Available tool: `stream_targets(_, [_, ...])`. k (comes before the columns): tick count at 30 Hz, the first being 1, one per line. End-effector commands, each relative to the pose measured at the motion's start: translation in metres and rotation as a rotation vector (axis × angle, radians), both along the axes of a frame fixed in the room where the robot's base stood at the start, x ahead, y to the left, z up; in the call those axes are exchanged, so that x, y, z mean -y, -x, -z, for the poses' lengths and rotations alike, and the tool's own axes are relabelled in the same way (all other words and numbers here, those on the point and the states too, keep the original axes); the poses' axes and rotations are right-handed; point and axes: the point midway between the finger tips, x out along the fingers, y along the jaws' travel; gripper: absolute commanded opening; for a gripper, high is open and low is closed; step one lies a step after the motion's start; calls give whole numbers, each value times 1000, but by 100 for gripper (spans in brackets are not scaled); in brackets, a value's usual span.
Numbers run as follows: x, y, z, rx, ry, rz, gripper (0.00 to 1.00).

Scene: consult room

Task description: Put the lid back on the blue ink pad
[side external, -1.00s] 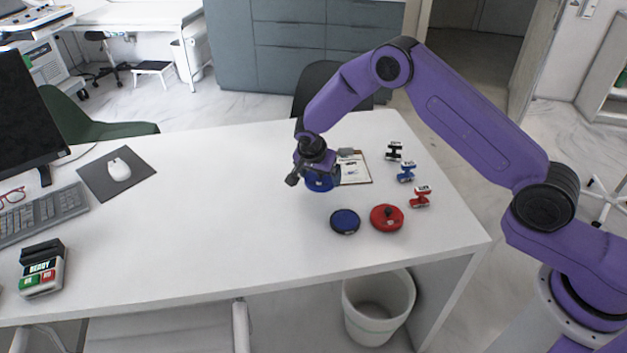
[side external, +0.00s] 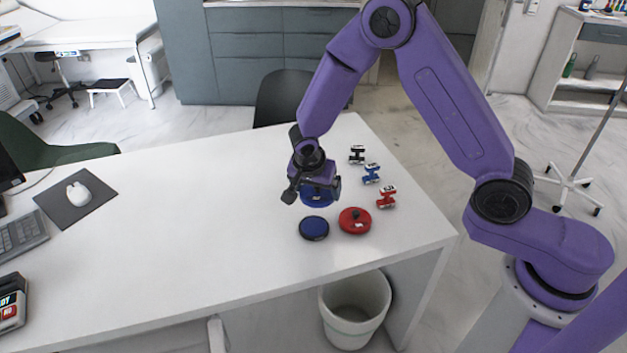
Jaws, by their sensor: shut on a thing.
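The open blue ink pad (side external: 313,229) lies on the white table near its right front part, a dark round base with a blue top surface. My gripper (side external: 318,184) is shut on the round blue lid (side external: 317,198) and holds it just behind the pad in the picture. The lid appears to be above the table and apart from the pad; its exact height is hard to tell. The gripper hides the lid's upper part.
A red ink pad (side external: 355,221) with its lid on stands close to the right of the blue pad. Black (side external: 357,154), blue (side external: 372,173) and red (side external: 387,197) stamps stand behind it.

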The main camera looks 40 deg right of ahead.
Motion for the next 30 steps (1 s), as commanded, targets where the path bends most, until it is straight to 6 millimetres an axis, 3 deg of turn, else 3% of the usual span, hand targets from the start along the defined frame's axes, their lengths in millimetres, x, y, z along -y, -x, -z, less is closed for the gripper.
stream_targets(7, [-13, 2, 28, -1, 2, 64, 64])
stream_targets(30, [-14, 2, 84, 1, 2, 69, 64])
